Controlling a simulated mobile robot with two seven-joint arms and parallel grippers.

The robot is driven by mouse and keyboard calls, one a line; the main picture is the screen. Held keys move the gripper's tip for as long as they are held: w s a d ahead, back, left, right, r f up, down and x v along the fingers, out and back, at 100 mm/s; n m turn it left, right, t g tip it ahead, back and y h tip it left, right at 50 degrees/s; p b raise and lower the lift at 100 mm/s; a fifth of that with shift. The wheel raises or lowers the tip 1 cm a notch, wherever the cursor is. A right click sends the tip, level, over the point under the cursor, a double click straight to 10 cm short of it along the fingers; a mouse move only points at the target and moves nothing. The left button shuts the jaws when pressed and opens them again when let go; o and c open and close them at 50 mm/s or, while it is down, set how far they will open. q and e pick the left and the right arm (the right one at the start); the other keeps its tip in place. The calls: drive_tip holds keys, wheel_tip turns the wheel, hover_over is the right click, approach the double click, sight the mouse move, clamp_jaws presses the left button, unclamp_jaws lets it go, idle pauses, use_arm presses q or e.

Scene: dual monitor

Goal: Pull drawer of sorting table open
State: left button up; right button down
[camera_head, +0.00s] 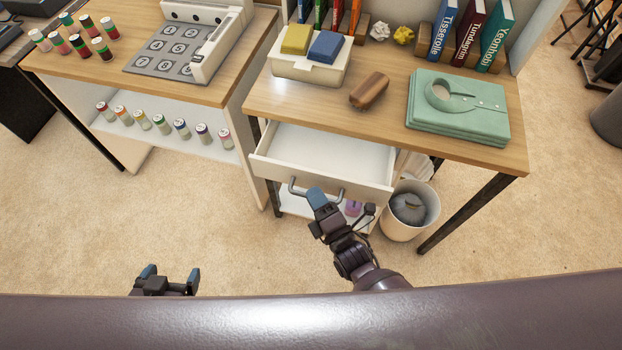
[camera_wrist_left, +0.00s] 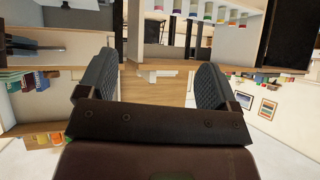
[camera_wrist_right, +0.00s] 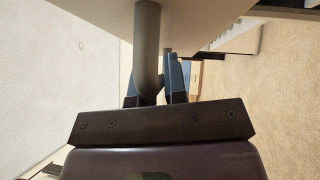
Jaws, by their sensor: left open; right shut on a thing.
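The white drawer (camera_head: 325,158) of the wooden-topped sorting table (camera_head: 385,108) stands pulled out, with its empty inside showing. A grey bar handle (camera_head: 298,190) runs across its front. My right gripper (camera_head: 320,199) is shut on this handle; in the right wrist view the handle (camera_wrist_right: 147,45) passes between the fingers (camera_wrist_right: 152,85), close to the drawer front. My left gripper (camera_head: 170,275) is open and empty, low at the left above the carpet. In the left wrist view its fingers (camera_wrist_left: 150,88) are wide apart with nothing between them.
A waste bin (camera_head: 425,215) stands right of the drawer, beside a table leg. On the tabletop are a brown case (camera_head: 369,90), a folded green shirt (camera_head: 458,108) and a white box (camera_head: 310,68) with sponges. A second table (camera_head: 150,85) stands left. Carpet in front is clear.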

drive_tip(key=s+a+p, duration=0.1)
drive_tip(key=s+a, duration=0.2)
drive_tip(key=s, duration=0.6)
drive_tip(key=c, duration=1.2)
unclamp_jaws()
drive_tip(key=shift+o, duration=0.2)
